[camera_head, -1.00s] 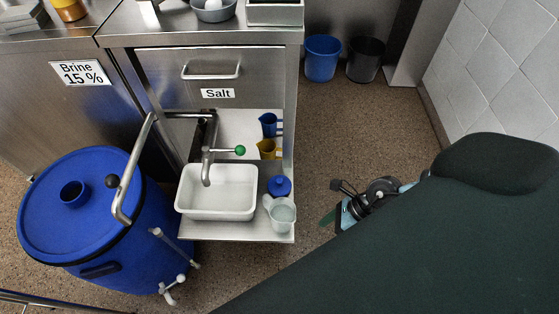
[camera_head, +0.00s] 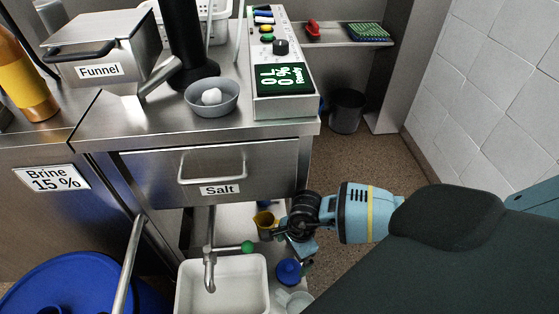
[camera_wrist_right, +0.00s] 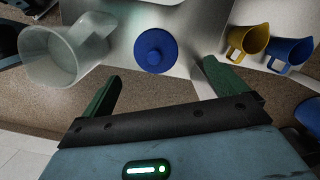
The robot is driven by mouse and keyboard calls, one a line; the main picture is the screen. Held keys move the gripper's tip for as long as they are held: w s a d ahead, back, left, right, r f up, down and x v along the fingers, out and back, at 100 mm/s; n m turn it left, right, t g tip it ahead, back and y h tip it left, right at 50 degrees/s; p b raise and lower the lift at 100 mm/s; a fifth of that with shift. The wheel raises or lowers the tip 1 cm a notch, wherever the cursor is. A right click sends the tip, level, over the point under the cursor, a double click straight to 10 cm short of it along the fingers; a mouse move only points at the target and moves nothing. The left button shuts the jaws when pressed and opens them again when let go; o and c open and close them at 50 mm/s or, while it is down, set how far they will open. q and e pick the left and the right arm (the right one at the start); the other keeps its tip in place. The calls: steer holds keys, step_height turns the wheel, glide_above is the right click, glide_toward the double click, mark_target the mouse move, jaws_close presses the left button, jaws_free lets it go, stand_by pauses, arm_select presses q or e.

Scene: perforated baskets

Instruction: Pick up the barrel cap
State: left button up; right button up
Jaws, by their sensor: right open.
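The barrel cap, a round blue lid with a small raised knob, lies on the steel shelf under the counter. It shows in the head view (camera_head: 288,271) beside the white sink and in the wrist view (camera_wrist_right: 156,50). My right gripper (camera_head: 303,258) is just above and beside the cap in the head view. In the wrist view its two green fingers (camera_wrist_right: 160,72) are apart and empty, with the cap beyond them, roughly centred between them. My left gripper is not in view.
A clear jug (camera_wrist_right: 66,52) stands left of the cap in the wrist view. A yellow jug (camera_wrist_right: 247,41) and a blue jug (camera_wrist_right: 290,54) stand to the right. The tap with its green knob (camera_head: 247,246) and the Salt drawer (camera_head: 215,165) are close by.

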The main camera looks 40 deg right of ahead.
mark_target(290, 267)
steer(key=shift+s+f, duration=0.1)
steer(key=shift+s, duration=0.05)
steer(key=shift+a+f, duration=0.1)
steer(key=shift+f, duration=0.3)
steer(key=shift+a+f, duration=0.15)
steer(key=shift+f, duration=0.75)
steer(key=f, duration=0.1)
steer(key=f+b, duration=0.1)
steer(key=f, duration=0.2)
steer(key=shift+s+a+f, duration=0.25)
steer(key=shift+a+f, duration=0.15)
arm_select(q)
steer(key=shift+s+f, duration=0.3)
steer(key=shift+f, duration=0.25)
